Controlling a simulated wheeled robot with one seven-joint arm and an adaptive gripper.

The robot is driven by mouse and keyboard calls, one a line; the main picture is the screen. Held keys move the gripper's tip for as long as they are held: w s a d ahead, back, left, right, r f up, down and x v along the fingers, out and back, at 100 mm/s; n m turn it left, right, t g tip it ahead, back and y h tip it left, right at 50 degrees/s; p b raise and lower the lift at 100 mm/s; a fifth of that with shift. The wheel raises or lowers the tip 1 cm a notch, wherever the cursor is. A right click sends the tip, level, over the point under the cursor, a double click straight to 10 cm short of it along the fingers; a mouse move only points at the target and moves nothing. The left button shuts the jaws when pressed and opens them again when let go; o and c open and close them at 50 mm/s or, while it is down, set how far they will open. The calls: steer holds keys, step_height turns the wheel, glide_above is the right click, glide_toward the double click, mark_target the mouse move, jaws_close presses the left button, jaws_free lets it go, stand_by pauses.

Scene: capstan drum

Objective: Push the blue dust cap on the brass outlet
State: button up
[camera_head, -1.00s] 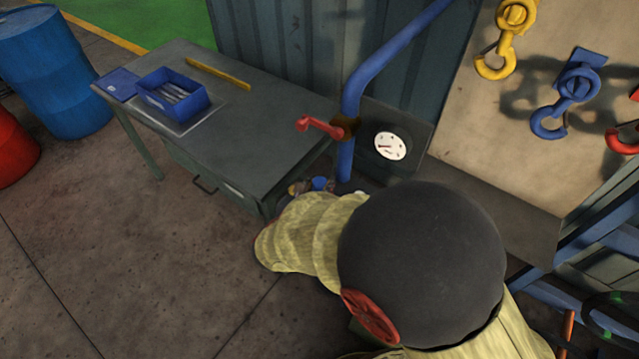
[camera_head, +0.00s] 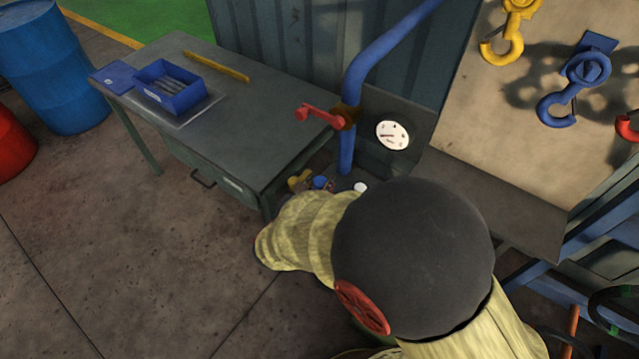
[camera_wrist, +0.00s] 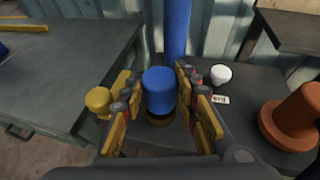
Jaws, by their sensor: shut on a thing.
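The blue dust cap (camera_wrist: 160,88) stands upright between the fingers of my gripper (camera_wrist: 156,98) in the wrist view. My gripper is shut on the cap, with yellow finger links on both sides. A dark brass ring of the outlet (camera_wrist: 160,119) shows directly below the cap. I cannot tell whether the cap is fully seated on it. In the head view the blue cap (camera_head: 320,182) is small, just beyond my arm, which hides most of my gripper.
A blue pipe (camera_wrist: 177,30) rises behind the cap. A yellow knob (camera_wrist: 98,100) is at left, a white knob (camera_wrist: 220,75) at right, and an orange-brown flanged piece (camera_wrist: 296,116) farther right. A grey workbench (camera_head: 235,115) stands left. A red lever (camera_head: 318,116) and gauge (camera_head: 392,135) sit above.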

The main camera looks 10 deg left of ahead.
steer(key=shift+f+b, duration=0.3)
steer(key=shift+f, duration=0.1)
steer(key=o, duration=1)
steer(key=v, duration=1.2)
